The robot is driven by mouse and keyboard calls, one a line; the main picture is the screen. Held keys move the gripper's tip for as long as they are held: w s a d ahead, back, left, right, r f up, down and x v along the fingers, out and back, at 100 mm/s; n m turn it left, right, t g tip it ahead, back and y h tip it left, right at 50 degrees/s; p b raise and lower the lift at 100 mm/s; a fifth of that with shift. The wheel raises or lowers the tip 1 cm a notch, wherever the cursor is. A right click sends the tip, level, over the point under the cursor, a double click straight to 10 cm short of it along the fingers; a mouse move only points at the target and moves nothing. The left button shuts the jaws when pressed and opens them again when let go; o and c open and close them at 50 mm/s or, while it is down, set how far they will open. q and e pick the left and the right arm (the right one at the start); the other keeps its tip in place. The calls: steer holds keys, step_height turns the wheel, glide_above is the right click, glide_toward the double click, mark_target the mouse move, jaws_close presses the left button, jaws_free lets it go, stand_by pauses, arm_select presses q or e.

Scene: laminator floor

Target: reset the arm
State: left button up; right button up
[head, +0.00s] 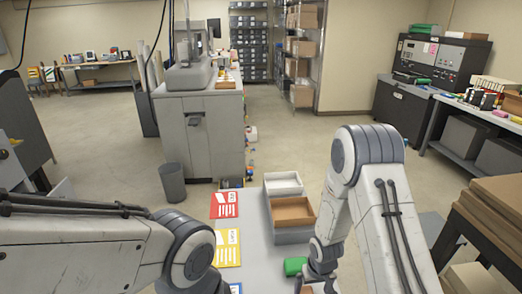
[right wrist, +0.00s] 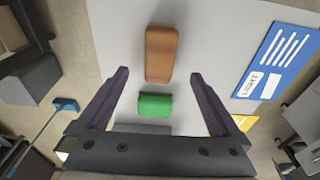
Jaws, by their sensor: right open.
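My right arm comes in from the right in the head view and bends down. Its gripper is largely hidden there at the bottom edge. In the right wrist view my right gripper (right wrist: 158,74) is open, with two dark fingers spread apart and nothing between them held. Beyond the fingers lie a green block (right wrist: 155,106) and a longer brown block (right wrist: 161,53) on a pale surface. The green block also shows beside my right wrist in the head view (head: 294,266). My left arm reaches in from the left, but its gripper is out of the frame.
A pale table (head: 258,262) holds a red card (head: 224,205), a yellow card (head: 227,248), a blue card (right wrist: 281,60), a white tray (head: 284,190) and a brown-lined tray (head: 291,222). A grey machine (head: 199,130) and bin (head: 172,183) stand beyond. Floor between is open.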

steer(key=f+b, duration=0.2)
steer(key=f, duration=0.1)
steer(key=w+f+b, duration=0.1)
steer(key=f+b, duration=0.2)
steer(key=f, duration=0.1)
steer(key=f+b, duration=0.3)
steer(key=f, duration=0.1)
steer(key=shift+w+f, duration=0.15)
step_height(320, 180, up, 2)
steer(key=shift+r+p, duration=0.1)
steer(key=shift+p, duration=0.9)
steer(key=shift+r, duration=0.35)
steer(key=shift+f, duration=0.1)
